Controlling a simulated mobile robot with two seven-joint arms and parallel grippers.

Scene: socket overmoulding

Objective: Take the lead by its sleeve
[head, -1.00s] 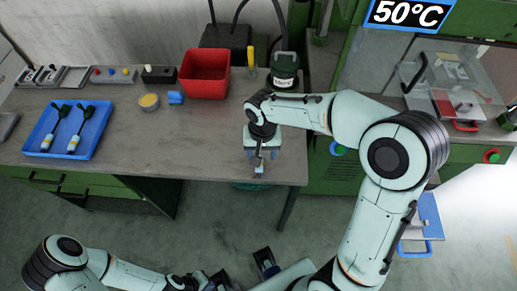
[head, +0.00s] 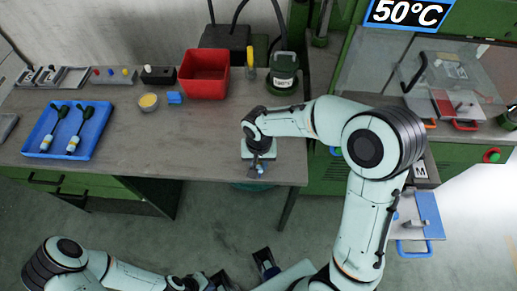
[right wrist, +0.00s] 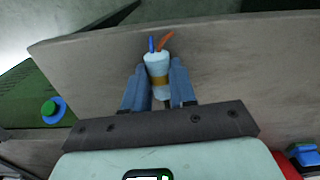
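My right gripper (head: 256,172) is over the front right part of the bench, its fingers pointing down to the bench's front edge. In the right wrist view, its two blue-grey fingers (right wrist: 160,90) are closed on either side of a white sleeve (right wrist: 158,64) with an orange-brown band. A blue and an orange wire end stick out of the sleeve's far end; the rest of this lead is hidden by the gripper. Two more leads (head: 74,130), black with white banded sleeves, lie in the blue tray (head: 92,146). My left gripper (head: 213,282) is low at the bottom edge, its fingers unclear.
A red bin (head: 205,75), a yellow-filled round dish (head: 148,102), a small blue block (head: 174,97) and a dark green pot (head: 284,72) stand on the bench (head: 200,140). A green machine with a clear cover (head: 445,75) is at right. The bench's middle is clear.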

